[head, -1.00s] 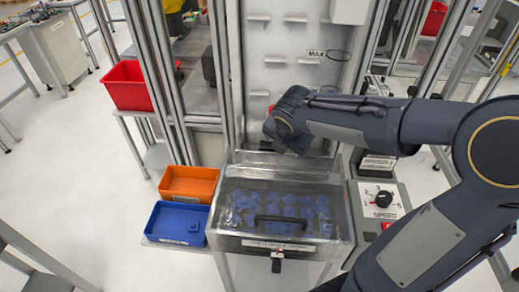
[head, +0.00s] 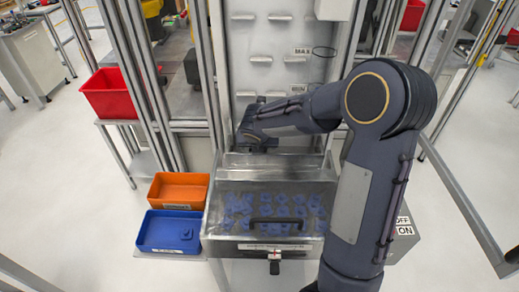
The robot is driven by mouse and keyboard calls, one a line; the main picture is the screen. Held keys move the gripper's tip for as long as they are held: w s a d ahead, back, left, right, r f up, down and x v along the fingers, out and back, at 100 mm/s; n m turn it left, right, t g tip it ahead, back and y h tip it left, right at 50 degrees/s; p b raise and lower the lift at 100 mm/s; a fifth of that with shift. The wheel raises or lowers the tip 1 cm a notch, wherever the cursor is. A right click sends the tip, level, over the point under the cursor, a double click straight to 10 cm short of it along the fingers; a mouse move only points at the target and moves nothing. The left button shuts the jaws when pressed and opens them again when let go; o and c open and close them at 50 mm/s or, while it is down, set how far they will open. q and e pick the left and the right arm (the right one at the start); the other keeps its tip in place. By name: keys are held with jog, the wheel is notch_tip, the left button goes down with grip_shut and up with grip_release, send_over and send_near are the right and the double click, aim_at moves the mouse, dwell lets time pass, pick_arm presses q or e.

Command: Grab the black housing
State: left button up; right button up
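No black housing can be made out in the head view. My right arm comes in from the right, and its gripper (head: 257,142) hangs over the back edge of the clear-lidded box (head: 214,246), in front of the pale back panel. The fingers are small and dark, so I cannot tell whether they are open, shut or holding something. My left gripper is not in view.
Many blue parts (head: 272,207) lie under the clear lid, which has a black handle (head: 277,221). An orange bin (head: 180,190) and a blue bin (head: 170,232) with a small blue piece stand left. A red bin (head: 107,95) is farther back. Metal posts flank the panel.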

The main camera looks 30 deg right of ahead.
jog(key=shift+c, duration=0.3)
jog(key=c, duration=1)
jog(key=shift+r, duration=0.1)
